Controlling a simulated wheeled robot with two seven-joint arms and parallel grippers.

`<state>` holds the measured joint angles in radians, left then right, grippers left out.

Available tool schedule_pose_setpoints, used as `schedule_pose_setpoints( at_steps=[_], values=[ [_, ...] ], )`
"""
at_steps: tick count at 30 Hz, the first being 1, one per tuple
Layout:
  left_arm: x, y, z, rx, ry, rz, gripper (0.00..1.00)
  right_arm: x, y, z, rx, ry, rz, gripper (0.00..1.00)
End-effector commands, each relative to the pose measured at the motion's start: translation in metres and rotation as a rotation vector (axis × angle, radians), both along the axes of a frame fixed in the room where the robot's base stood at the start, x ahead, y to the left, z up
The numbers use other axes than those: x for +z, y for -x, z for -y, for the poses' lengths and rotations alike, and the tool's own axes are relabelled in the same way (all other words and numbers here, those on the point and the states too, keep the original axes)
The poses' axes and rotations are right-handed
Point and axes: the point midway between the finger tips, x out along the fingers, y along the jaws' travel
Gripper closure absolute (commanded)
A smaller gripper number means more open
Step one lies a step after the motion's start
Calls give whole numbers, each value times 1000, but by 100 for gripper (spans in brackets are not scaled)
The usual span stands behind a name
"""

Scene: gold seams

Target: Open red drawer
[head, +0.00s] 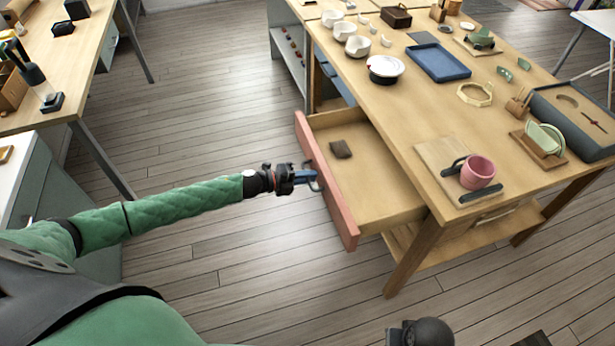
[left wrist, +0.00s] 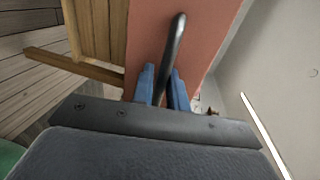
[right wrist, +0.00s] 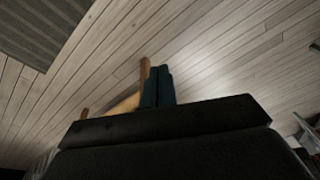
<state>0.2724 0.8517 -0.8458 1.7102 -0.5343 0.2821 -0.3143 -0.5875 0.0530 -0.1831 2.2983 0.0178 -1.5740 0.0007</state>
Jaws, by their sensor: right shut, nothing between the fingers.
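The red drawer's front (head: 327,182) stands pulled out from the left side of the wooden workbench (head: 400,125). Its wooden inside shows, with a small dark brown piece (head: 341,149) lying in it. The metal bar handle (left wrist: 178,42) stands out from the red front in the left wrist view. My left gripper (head: 314,177) is at the handle, its blue fingers (left wrist: 162,88) on both sides of the bar and closed on it. My right gripper (right wrist: 158,86) is shut and empty, over the floor in the right wrist view.
Another table (head: 60,50) stands at the far left. Wooden floor (head: 215,110) between the tables is clear.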

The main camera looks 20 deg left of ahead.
Motion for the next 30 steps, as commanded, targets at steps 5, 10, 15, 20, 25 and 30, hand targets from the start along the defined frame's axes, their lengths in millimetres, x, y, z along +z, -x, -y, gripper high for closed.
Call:
schedule_pose_setpoints(
  at_steps=[5,10,15,20,25,30],
  values=[
    [0,5,-6,0,0,0,85,1,2,3,4,7,-3,100],
    [3,17,-23,-1,-1,-1,85,37,9,3,0,-4,9,100],
    [7,31,-42,-1,-2,-1,85,61,16,4,0,-11,13,100],
    [11,40,-54,0,0,-1,85,53,13,-2,7,-22,27,100],
    [14,44,-62,1,0,-1,85,50,11,-5,10,-30,37,100],
    [15,45,-63,0,1,-1,85,49,10,-6,11,-31,40,100]
  ],
)
